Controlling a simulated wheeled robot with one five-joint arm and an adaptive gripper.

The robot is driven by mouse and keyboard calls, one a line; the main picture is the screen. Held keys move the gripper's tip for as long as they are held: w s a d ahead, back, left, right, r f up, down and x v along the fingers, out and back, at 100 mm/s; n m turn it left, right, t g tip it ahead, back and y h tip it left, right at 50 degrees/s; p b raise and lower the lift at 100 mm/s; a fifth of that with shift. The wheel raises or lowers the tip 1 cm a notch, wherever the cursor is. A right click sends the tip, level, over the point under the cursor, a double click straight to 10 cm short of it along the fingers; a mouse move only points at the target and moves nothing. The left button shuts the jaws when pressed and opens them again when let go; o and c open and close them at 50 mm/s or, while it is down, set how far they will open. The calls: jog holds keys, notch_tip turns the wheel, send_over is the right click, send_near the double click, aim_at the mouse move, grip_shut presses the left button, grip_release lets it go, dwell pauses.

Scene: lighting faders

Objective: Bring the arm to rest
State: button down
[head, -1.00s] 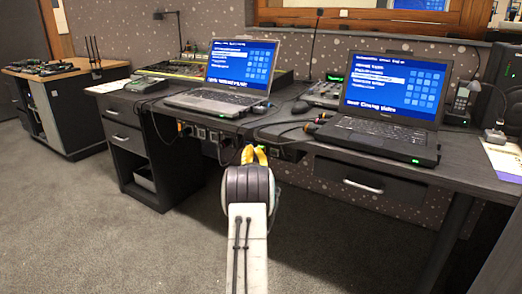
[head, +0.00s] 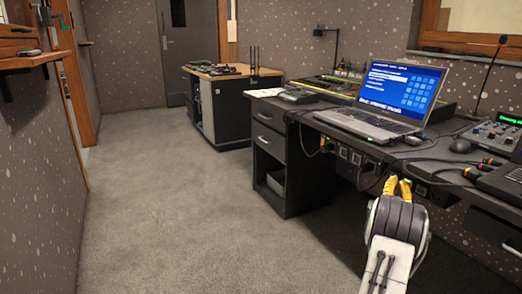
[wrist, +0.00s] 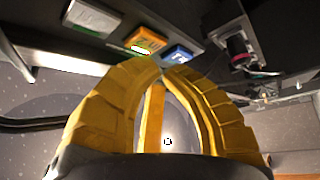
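My gripper (head: 397,187) shows in the head view at the lower right, in front of the desk edge, at the end of my raised arm. In the wrist view its yellow fingers (wrist: 162,72) curve in from both sides and their tips meet at the top. Nothing shows between them. Beyond the tips are an orange socket (wrist: 143,40) and a blue socket (wrist: 178,54) on the desk's underside panel. They look apart from the fingers, though the exact gap is hard to tell.
The dark desk (head: 290,113) holds an open laptop (head: 385,100), a lighting console (head: 325,88) and cables. A wooden-topped cabinet (head: 235,72) stands farther back. A wall shelf (head: 30,62) juts out at left. The grey carpet (head: 170,200) in the middle is clear.

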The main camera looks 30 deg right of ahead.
jog(key=shift+r, duration=0.1)
jog(key=w+a+r+t+y+p, duration=0.1)
jog(key=w+a+r+y+p, duration=0.4)
jog(key=a+r+p, duration=0.4)
jog(key=w+a+r+y+p, duration=0.4)
jog(key=w+a+r+p, duration=0.3)
jog(key=a, duration=0.4)
jog(key=a+r+y+p, duration=0.3)
jog(key=a+r+p, duration=0.35)
jog(key=a, duration=0.55)
jog(key=s+a+r+g+y+p, duration=0.2)
jog(key=s+a+r+p, duration=0.3)
jog(key=a, duration=0.4)
jog(key=s+a+r+g+y+p, duration=0.2)
jog(key=s+a+r+y+p, duration=0.15)
jog(key=s+a+p, duration=0.35)
jog(key=s+a+r+g+p, duration=0.2)
jog(key=s+a+p, duration=0.2)
jog(key=s, duration=0.3)
jog(key=s+a+r+m+g+y+p, duration=0.1)
jog(key=s+a+r+g+p, duration=0.1)
jog(key=s+a, duration=0.3)
jog(key=s+p, duration=0.1)
jog(key=s, duration=0.2)
jog(key=shift+s+a+r+p, duration=0.15)
jog(key=shift+a+r+p, duration=0.15)
jog(key=shift+r+p, duration=0.1)
